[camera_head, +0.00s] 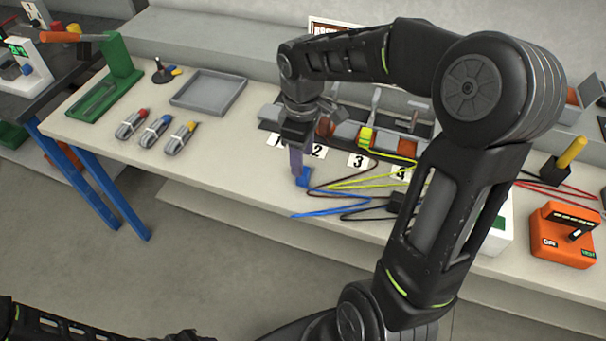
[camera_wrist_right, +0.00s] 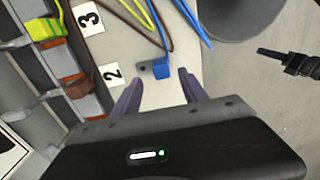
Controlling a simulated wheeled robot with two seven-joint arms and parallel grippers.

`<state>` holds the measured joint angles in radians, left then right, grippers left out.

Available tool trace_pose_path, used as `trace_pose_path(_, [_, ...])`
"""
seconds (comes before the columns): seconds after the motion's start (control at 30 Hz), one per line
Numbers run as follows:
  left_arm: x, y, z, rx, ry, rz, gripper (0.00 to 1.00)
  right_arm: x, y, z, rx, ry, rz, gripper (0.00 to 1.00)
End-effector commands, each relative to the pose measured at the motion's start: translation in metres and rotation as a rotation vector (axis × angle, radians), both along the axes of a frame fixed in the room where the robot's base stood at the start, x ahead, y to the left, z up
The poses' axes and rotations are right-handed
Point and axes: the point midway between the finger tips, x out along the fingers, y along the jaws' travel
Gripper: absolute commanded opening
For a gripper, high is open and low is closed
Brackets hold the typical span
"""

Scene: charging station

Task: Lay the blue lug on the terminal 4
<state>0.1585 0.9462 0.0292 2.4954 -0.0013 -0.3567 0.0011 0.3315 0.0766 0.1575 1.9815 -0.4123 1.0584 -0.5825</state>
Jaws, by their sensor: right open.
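The blue lug (camera_head: 303,177) lies on the bench in front of label 2, at the end of a blue cable. It also shows in the right wrist view (camera_wrist_right: 161,69), with a grey tongue. My right gripper (camera_head: 297,172) is open, pointing down at the lug. In the wrist view its fingers (camera_wrist_right: 158,88) stand either side of the lug's near end, with gaps; whether they touch it is unclear. The number 4 label (camera_head: 400,173) is partly hidden by my right arm, and its terminal shows poorly behind it. A dark tip at the wrist view's right (camera_wrist_right: 275,56) seems my left gripper.
A yellow lug (camera_head: 366,138) sits at terminal 3 and a brown one (camera_wrist_right: 75,86) near label 2. Loose yellow, brown and blue cables cross the bench front.

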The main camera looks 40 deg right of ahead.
Motion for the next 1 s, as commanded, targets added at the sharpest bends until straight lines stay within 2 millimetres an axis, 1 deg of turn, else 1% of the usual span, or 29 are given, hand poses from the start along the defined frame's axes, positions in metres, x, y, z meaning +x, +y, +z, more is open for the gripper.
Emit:
trace_pose_path(0.17, [0.0, 0.0, 0.0, 0.0, 0.0, 0.0, 0.36, 0.0, 0.0, -0.001, 0.001, 0.001, 0.0, 0.51])
trace_pose_path(0.27, [0.0, 0.0, 0.001, 0.0, 0.0, 0.0, 0.36, -0.002, 0.0, -0.007, 0.001, 0.003, 0.0, 0.51])
trace_pose_path(0.5, [0.0, 0.0, 0.005, 0.0, 0.0, 0.0, 0.36, -0.004, 0.002, -0.041, 0.002, 0.005, -0.001, 0.51])
trace_pose_path(0.6, [0.0, 0.0, 0.005, 0.0, 0.0, 0.0, 0.36, -0.004, 0.001, -0.05, 0.001, 0.003, 0.0, 0.51])
trace_pose_path(1.0, [0.0, 0.0, 0.005, 0.0, 0.0, 0.0, 0.36, -0.004, 0.001, -0.052, 0.001, 0.001, -0.001, 0.51])
